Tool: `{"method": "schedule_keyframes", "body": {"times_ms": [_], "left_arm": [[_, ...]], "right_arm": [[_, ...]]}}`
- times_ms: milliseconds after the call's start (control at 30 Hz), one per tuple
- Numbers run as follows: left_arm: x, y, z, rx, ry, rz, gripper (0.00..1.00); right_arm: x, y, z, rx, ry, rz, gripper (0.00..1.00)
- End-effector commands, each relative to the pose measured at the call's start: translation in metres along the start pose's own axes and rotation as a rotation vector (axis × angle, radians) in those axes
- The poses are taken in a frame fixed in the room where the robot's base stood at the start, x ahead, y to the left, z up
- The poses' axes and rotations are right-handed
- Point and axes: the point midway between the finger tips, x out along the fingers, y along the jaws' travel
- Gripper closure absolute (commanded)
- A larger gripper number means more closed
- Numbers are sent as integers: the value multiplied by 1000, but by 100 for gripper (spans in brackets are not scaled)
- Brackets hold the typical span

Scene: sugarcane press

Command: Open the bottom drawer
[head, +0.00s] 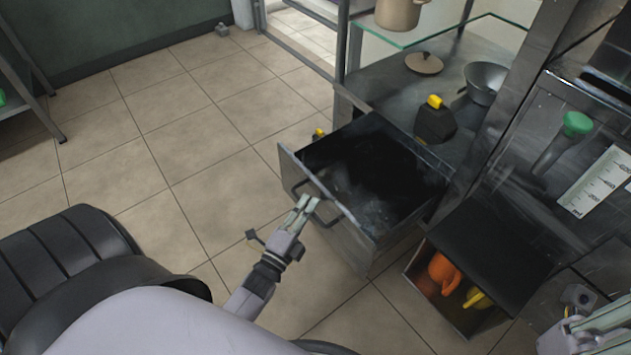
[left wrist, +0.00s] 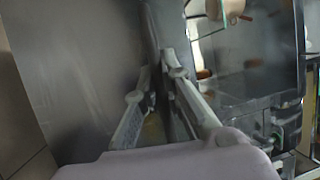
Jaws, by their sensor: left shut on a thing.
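A metal drawer (head: 334,215) stands pulled well out of the steel cabinet in the head view, and its dark interior shows. Its bar handle (head: 341,211) runs across the front panel. My left gripper (head: 304,204) is at this handle, its fingers shut on it.
A black and yellow container (head: 434,121), a metal bowl (head: 484,82) and a lid (head: 424,63) stand on the counter behind the drawer. An open box compartment (head: 455,315) with orange and yellow items is right of it. Tiled floor (head: 190,130) is clear to the left.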

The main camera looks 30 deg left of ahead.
Motion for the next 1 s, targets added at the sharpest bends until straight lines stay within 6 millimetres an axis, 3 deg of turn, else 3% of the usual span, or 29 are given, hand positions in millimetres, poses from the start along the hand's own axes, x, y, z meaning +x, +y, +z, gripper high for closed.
{"method": "schedule_keyframes", "body": {"times_ms": [300, 333, 633, 1000], "left_arm": [[-1, 1, -1, -3, 1, 3, 100], [-1, 1, -1, -3, 1, 3, 89], [0, 1, 0, -1, 0, 2, 70], [-6, 1, 0, 0, 0, 2, 70]], "right_arm": [[0, 0, 0, 0, -1, 0, 100], [0, 0, 0, 0, -1, 0, 100], [0, 0, 0, 0, 0, 0, 100], [1, 0, 0, -1, 4, 1, 100]]}}
